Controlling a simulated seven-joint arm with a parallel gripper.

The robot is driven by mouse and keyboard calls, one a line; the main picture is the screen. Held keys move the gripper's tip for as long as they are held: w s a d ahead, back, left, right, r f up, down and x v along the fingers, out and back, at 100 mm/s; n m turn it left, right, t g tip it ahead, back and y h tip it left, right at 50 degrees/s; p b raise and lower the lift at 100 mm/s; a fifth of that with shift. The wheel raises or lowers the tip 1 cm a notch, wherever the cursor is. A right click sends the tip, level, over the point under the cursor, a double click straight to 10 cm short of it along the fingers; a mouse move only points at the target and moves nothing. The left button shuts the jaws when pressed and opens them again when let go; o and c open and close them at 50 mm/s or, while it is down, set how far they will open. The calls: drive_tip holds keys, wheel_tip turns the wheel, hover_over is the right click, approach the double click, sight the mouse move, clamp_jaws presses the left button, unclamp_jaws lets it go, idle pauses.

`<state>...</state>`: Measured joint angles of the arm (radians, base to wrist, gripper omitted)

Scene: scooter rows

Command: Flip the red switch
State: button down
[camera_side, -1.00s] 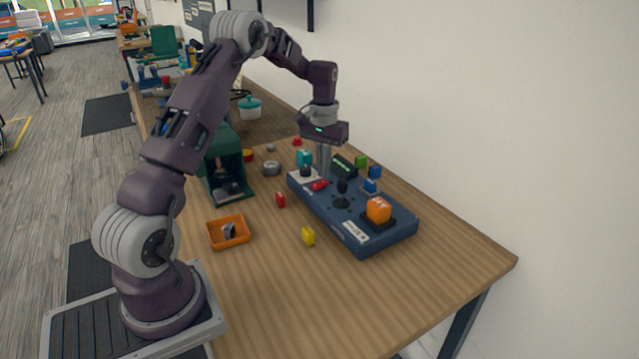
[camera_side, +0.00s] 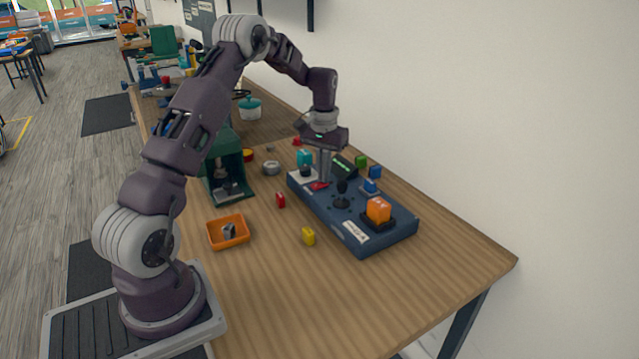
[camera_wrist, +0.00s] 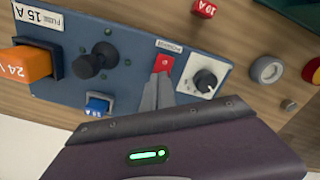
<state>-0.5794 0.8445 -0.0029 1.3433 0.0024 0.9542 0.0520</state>
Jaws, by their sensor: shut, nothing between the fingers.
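The red switch (camera_side: 319,186) sits on the blue control panel (camera_side: 352,233), near its far end in the side view. In the wrist view the red switch (camera_wrist: 164,62) shows beside a white plate with a dial, under a small white label. My gripper (camera_side: 324,180) is shut and points down at the switch. In the wrist view its fingertips (camera_wrist: 161,77) lie at the switch's lower edge and hide part of it. I cannot tell whether they touch it.
On the panel stand a black joystick (camera_side: 342,194), an orange block (camera_side: 378,210), a blue switch (camera_side: 370,186) and a black dial (camera_wrist: 205,82). Small blocks lie around it, with an orange tray (camera_side: 228,232) to the left. The front of the table is clear.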

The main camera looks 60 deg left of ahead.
drive_tip(key=shift+f, duration=0.15)
drive_tip(key=shift+r, duration=3.5)
